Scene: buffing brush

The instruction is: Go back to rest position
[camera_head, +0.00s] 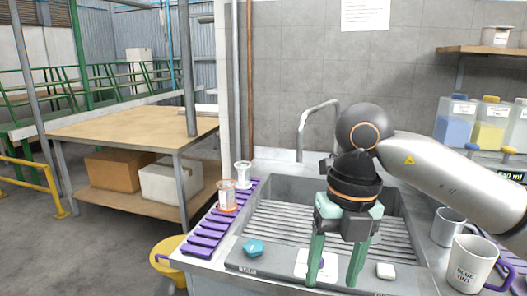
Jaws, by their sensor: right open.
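My right gripper (335,275) hangs down over the front edge of the sink (275,192), its two green fingers apart with nothing held between them. Its arm comes in from the right. A white card or pad (314,264) lies on the sink's front ledge, partly hidden behind the fingers. My left gripper is not in this view. No brush can be made out.
A teal piece (254,247) and a white block (385,270) lie on the front ledge. Cups (228,196) stand on a purple rack (207,232) at left. Mugs (470,264) stand at right. A faucet (318,114) rises behind. A yellow bucket (165,256) is below left.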

